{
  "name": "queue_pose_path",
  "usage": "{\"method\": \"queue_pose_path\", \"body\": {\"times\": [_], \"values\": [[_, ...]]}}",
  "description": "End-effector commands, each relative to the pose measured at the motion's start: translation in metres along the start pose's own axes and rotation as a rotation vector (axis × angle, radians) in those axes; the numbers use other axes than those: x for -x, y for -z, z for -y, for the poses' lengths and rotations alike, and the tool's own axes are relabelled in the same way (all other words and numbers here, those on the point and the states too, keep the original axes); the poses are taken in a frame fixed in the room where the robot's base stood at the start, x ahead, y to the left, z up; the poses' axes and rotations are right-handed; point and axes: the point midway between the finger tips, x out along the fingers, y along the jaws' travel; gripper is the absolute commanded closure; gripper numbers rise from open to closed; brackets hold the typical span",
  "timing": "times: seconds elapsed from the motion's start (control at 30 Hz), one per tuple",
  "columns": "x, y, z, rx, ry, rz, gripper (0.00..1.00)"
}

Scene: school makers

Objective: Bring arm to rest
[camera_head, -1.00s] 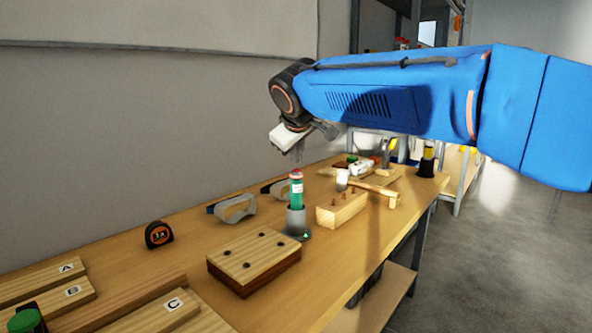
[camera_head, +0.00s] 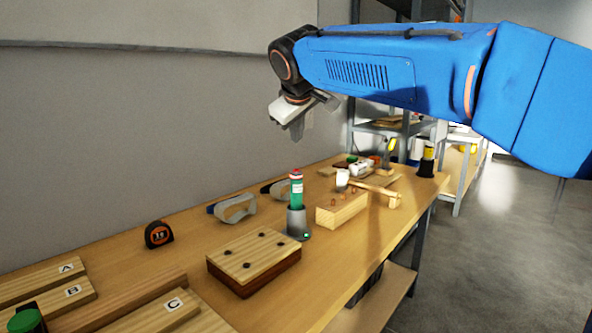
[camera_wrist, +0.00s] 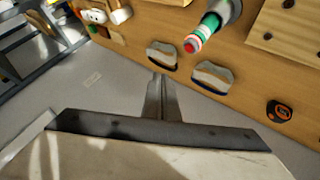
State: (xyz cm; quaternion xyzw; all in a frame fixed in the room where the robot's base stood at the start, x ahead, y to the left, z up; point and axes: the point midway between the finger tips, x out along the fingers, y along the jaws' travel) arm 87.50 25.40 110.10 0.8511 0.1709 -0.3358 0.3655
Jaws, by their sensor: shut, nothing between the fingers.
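My gripper (camera_head: 297,128) hangs from my blue arm above the workbench, in front of the wall, in the head view. Its fingers point down and are shut with nothing between them. In the wrist view the closed fingers (camera_wrist: 161,98) show at the middle, apart from the bench items. Below the gripper in the head view, a green bottle with a red cap (camera_head: 296,190) stands upright in a grey holder (camera_head: 298,222). There is a clear gap between the fingertips and the bottle.
Shelving (camera_head: 400,125) stands behind. Floor at right is clear.

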Motion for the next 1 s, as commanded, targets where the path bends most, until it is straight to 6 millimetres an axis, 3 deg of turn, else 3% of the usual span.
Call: {"method": "queue_pose_path", "body": {"times": [0.17,0.27,0.47,0.63,0.87,1.0], "values": [[0.001,-0.008,-0.003,-0.009,0.001,0.006,1.00],[0.004,-0.034,-0.010,-0.037,0.007,0.025,1.00],[0.014,-0.130,-0.023,-0.145,0.029,0.094,1.00],[0.024,-0.217,-0.019,-0.249,0.050,0.154,1.00],[0.039,-0.332,0.006,-0.400,0.074,0.228,1.00],[0.046,-0.399,0.032,-0.496,0.087,0.270,1.00]]}}
